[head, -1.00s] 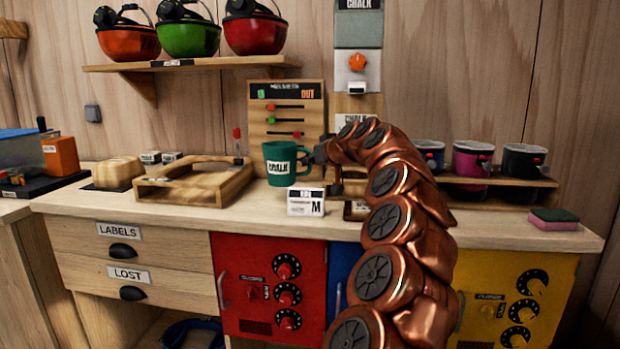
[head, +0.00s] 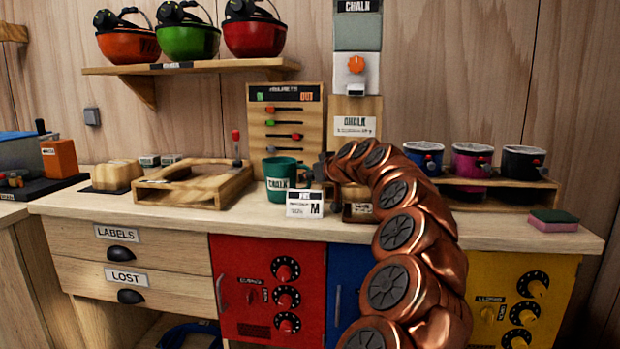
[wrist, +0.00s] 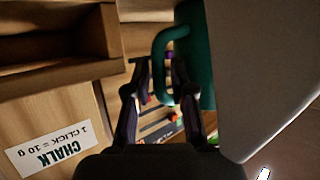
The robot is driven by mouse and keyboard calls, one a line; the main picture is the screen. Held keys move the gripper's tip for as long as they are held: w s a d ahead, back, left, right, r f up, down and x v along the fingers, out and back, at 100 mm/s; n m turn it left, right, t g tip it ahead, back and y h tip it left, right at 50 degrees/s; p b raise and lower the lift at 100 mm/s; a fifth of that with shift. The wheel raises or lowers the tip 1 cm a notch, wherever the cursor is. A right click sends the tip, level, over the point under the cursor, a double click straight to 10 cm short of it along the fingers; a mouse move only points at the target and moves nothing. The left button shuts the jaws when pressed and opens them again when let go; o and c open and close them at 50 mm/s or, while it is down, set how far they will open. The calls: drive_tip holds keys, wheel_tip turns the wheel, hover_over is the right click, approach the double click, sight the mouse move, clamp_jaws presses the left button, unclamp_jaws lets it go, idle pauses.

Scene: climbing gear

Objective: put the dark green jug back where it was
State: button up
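The dark green jug (head: 281,168), with a white CHALK label, is upright over the counter behind a small white card marked M (head: 311,203), which hides part of its lower right. Whether its base touches the counter cannot be made out. My gripper (head: 320,170) is at the jug's right side. In the wrist view, the jug's handle (wrist: 158,65) lies between the two fingers (wrist: 160,72), one on each side. The fingers look closed on the handle. The jug's body (wrist: 203,50) is on the right there, partly covered by a large pale surface.
A wooden tray-like box (head: 195,185) is left of the jug. The sliders board (head: 287,125) and chalk dispenser (head: 356,65) are behind it. A rack (head: 490,182) with three cups is to the right. A sponge (head: 554,219) lies at the right end.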

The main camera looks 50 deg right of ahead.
drive_tip(key=shift+o, duration=0.8)
drive_tip(key=shift+r, duration=0.1)
drive_tip(key=shift+s+r, duration=0.1)
drive_tip(key=p+v, duration=0.1)
drive_tip(key=v, duration=1)
drive_tip(key=shift+s+r, duration=0.2)
drive_tip(key=shift+s, duration=0.15)
